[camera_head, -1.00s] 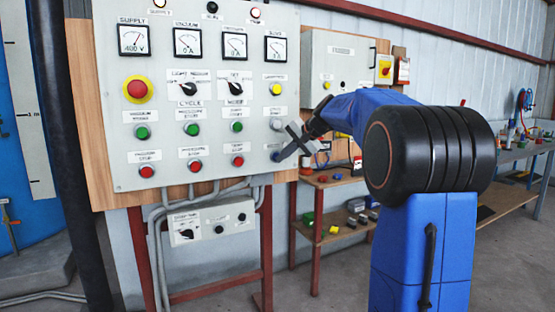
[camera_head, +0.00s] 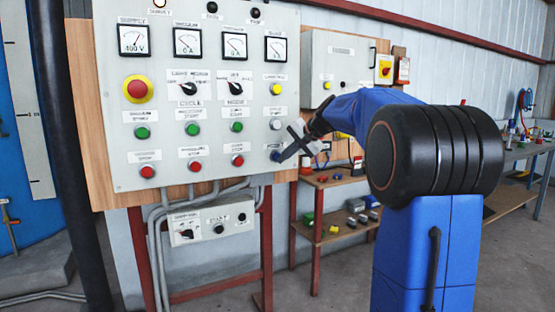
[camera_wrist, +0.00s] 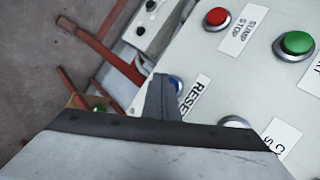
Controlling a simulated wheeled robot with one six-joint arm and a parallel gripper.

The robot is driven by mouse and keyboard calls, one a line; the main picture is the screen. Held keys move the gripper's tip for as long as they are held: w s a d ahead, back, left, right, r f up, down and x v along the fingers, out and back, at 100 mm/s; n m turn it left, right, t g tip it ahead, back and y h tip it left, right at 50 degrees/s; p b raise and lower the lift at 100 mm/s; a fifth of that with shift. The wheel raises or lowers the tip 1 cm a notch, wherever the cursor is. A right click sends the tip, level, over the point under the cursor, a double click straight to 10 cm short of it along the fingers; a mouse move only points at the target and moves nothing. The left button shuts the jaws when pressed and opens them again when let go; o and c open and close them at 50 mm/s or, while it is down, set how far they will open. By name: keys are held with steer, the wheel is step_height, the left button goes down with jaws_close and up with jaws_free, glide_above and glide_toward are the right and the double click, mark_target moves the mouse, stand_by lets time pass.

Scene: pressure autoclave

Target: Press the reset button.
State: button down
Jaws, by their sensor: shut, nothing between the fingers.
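The reset button is a blue button at the lower right of the grey control panel (camera_head: 215,100). In the wrist view the blue reset button (camera_wrist: 177,83) shows beside its RESET label (camera_wrist: 195,95), partly hidden behind my fingertips. My gripper (camera_head: 279,157) is shut and empty. Its tip is at the blue button in the head view and overlaps it in the wrist view (camera_wrist: 162,80). The tip hides most of the button, so I cannot tell whether it is pressed in.
A grey button (camera_head: 275,124) sits just above, and a red stop button (camera_head: 237,160) sits to the left. A yellow-ringed red emergency stop (camera_head: 137,89) is at the upper left. A small control box (camera_head: 212,222) hangs below the panel. A shelf (camera_head: 340,232) with small items stands to the right.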

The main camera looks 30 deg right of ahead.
steer(key=shift+s, duration=0.2)
steer(key=shift+s, duration=0.15)
steer(key=s, duration=0.4)
steer(key=shift+s, duration=0.35)
stand_by(0.8)
steer(key=s+a+f+n+g, duration=0.1)
steer(key=s+a+f+n, duration=0.15)
steer(key=s+a, duration=0.35)
steer(key=s+a+f+n+g+h, duration=0.1)
steer(key=s+a+f, duration=0.3)
steer(key=s, duration=0.3)
steer(key=s+a+f+n+g, duration=0.1)
steer(key=s+a+f+n, duration=0.1)
steer(key=s+a+f, duration=0.35)
steer(key=s+f+n+h, duration=0.1)
steer(key=s+f, duration=0.3)
steer(key=s, duration=0.3)
steer(key=s+a+f+n+h, duration=0.1)
steer(key=s+f+n, duration=0.1)
steer(key=s+f, duration=0.3)
steer(key=s+f+n+g, duration=0.1)
steer(key=s+f, duration=0.4)
steer(key=s, duration=0.5)
steer(key=shift+s+a+n+h, duration=0.25)
steer(key=shift+s+n+h, duration=0.15)
steer(key=shift+n, duration=0.35)
